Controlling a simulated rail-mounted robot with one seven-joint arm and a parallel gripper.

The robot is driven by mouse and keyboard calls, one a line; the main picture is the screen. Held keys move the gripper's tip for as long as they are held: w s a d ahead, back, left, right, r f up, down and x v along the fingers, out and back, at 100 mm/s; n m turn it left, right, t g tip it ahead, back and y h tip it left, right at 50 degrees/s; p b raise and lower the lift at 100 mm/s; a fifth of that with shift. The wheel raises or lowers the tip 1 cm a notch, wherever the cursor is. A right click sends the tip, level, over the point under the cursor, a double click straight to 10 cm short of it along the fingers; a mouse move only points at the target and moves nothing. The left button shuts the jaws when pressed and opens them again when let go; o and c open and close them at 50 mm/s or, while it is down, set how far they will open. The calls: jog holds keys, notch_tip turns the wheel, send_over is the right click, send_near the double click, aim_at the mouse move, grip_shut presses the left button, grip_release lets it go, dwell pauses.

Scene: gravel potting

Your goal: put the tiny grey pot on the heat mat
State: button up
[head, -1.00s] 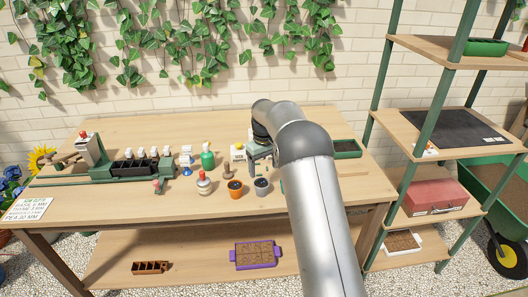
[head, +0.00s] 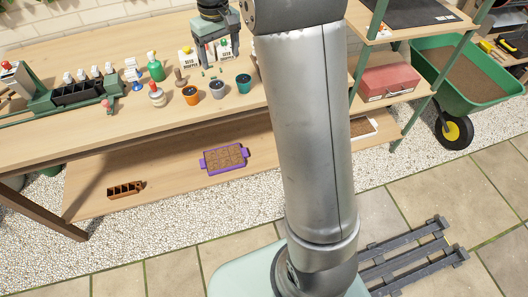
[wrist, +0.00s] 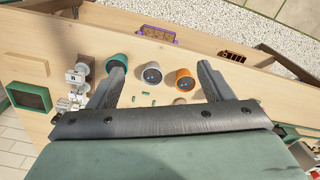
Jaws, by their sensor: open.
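The tiny grey pot (head: 217,89) stands upright on the potting table, between an orange pot (head: 191,95) and a teal pot (head: 243,83). In the wrist view the grey pot (wrist: 152,74) appears between my two fingers. My gripper (head: 218,62) is open and empty, behind the pot in the head view and apart from it. Its spread fingers also show in the wrist view (wrist: 161,72). A flat black mat (head: 408,11), which looks like the heat mat, lies on the shelf rack at the right; the top frame edge cuts part of it off.
Small green pieces lie behind the pots. A red toolbox (head: 388,84) sits on the rack below the mat. Green rack posts flank the shelves.

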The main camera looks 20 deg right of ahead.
jog(key=s+f+m, duration=0.1)
jog(key=s, duration=1.8)
jog(key=shift+a+m, duration=0.3)
jog(key=shift+o, duration=0.4)
jog(key=s+f+m, duration=0.1)
jog(key=s+f, duration=0.4)
jog(key=s, duration=0.7)
jog(key=shift+s+f, duration=0.15)
jog(key=shift+d, duration=0.15)
